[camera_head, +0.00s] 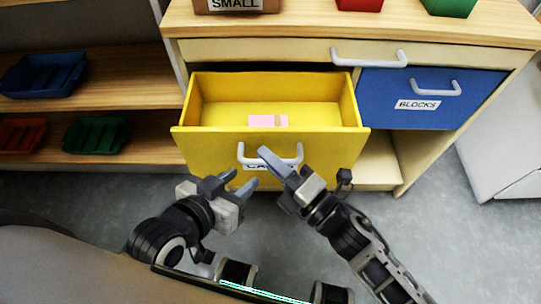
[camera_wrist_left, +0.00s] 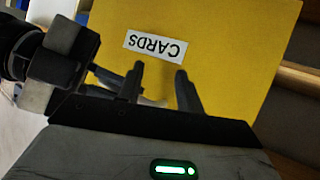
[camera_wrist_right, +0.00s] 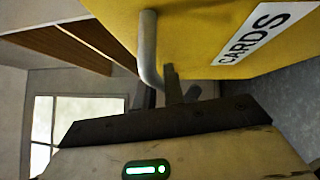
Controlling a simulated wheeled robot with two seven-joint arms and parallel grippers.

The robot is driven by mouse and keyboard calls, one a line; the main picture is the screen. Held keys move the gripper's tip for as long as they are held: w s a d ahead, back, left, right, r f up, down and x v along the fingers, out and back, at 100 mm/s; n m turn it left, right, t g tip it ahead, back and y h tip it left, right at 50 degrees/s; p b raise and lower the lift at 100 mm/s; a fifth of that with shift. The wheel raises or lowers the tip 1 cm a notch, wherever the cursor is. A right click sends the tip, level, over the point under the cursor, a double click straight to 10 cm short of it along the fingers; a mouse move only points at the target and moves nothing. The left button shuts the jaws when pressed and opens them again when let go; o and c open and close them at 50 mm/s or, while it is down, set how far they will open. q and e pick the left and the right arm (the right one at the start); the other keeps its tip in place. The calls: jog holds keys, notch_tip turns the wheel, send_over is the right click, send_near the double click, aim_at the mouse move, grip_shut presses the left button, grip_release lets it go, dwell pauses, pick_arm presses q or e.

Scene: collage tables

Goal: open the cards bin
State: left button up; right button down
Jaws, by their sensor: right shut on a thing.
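The cards bin (camera_head: 222,142) is a yellow drawer standing pulled out of the cabinet, its inside visible from above. Its white handle (camera_head: 243,150) is on the front, partly covering the CARDS label, which reads clearly in the left wrist view (camera_wrist_left: 155,46). My right gripper (camera_head: 278,167) is at the right part of the handle and shut on it; the handle bar (camera_wrist_right: 148,45) runs down to the fingers in the right wrist view. My left gripper (camera_head: 239,182) is open and empty, below and in front of the drawer front, with its fingers apart (camera_wrist_left: 160,85).
A pink card (camera_head: 267,121) lies inside the drawer. A blue BLOCKS drawer (camera_head: 400,92) is shut at the right, under a white handle (camera_head: 369,58). Shelves at the left hold blue (camera_head: 42,75), red and green trays. Bins stand on the cabinet top (camera_head: 330,24).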

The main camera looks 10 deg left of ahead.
jog(key=c, duration=1.5)
grip_release()
jog(key=shift+d, duration=0.1)
jog(key=v, duration=1.5)
jog(key=shift+s+d, duration=0.2)
jog(key=shift+d, duration=0.15)
